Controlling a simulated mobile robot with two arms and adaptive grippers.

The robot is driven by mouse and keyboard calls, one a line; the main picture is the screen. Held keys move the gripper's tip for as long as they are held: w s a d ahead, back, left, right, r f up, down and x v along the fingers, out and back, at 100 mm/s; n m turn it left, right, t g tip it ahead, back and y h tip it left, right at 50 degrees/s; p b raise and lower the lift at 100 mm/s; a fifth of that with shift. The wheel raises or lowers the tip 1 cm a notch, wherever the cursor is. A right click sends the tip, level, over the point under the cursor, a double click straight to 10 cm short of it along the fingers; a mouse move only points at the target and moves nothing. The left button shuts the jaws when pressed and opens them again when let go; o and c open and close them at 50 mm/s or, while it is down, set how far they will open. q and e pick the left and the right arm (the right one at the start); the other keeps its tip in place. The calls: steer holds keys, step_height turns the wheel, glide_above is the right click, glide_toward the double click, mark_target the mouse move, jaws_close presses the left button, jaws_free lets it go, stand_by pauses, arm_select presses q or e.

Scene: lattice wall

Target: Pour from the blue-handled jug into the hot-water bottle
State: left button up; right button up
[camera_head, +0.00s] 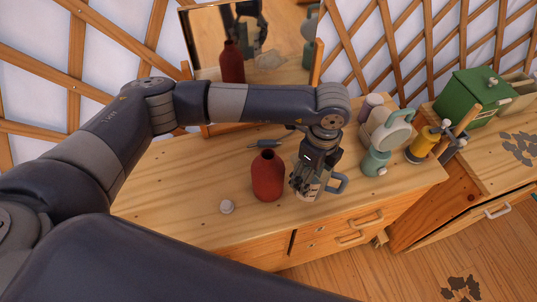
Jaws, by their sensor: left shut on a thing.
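The red hot-water bottle (268,180) stands upright on the wooden dresser top, with its dark mouth facing up. The handle points right, away from the bottle. I cannot tell whether the jug rests on the wood or hangs just above it. A small white cap (227,207) lies left of the bottle. My right gripper does not show.
A mirror (283,78) stands behind, reflecting the bottle. A teal and white item (376,162), a yellow canister (424,144) and a green box (474,96) stand to the right. The dresser's front left is mostly clear.

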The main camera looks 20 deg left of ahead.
arm_select(q)
steer(key=shift+r, duration=0.1)
steer(key=shift+a+r, duration=0.1)
steer(key=shift+r, duration=0.05)
steer(key=shift+r+p, duration=1)
steer(key=shift+r, duration=0.85)
